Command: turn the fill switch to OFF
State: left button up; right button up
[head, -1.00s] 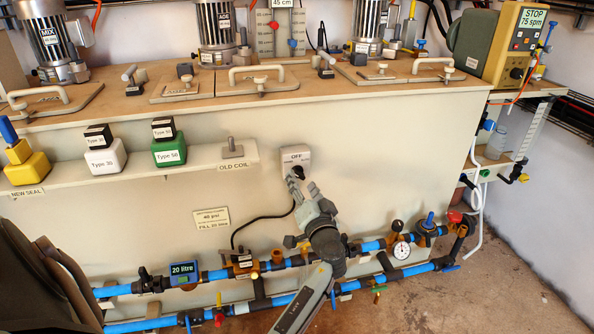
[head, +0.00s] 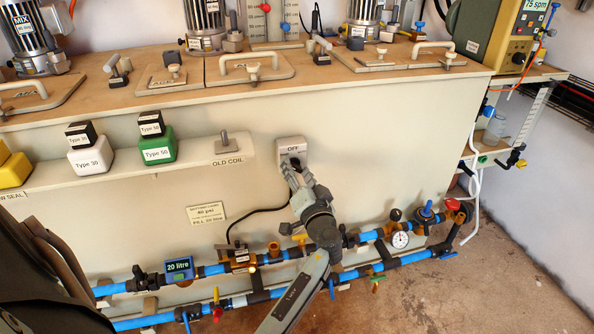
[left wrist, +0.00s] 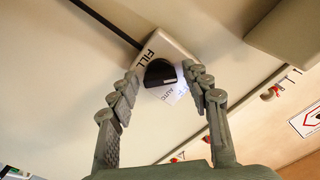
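The fill switch (head: 292,147) is a small pale box on the front wall of the tank, with "OFF" printed on its upper part. Its black knob (head: 296,163) is partly covered by my left gripper (head: 297,174) in the head view. In the left wrist view the box (left wrist: 177,52) shows "FILL" on one edge, and the dark knob (left wrist: 159,72) lies ahead, between the lines of the two fingers. The left gripper (left wrist: 164,87) is open, its fingers apart on either side, with no clear contact. I cannot tell the knob's exact setting. My right gripper is not in view.
A shelf (head: 120,172) with yellow, white and green blocks is left of the switch. A black cable (head: 262,212) hangs below it. The wall right of the switch is clear.

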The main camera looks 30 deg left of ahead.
pick_arm(q)
jog(key=c, duration=0.9)
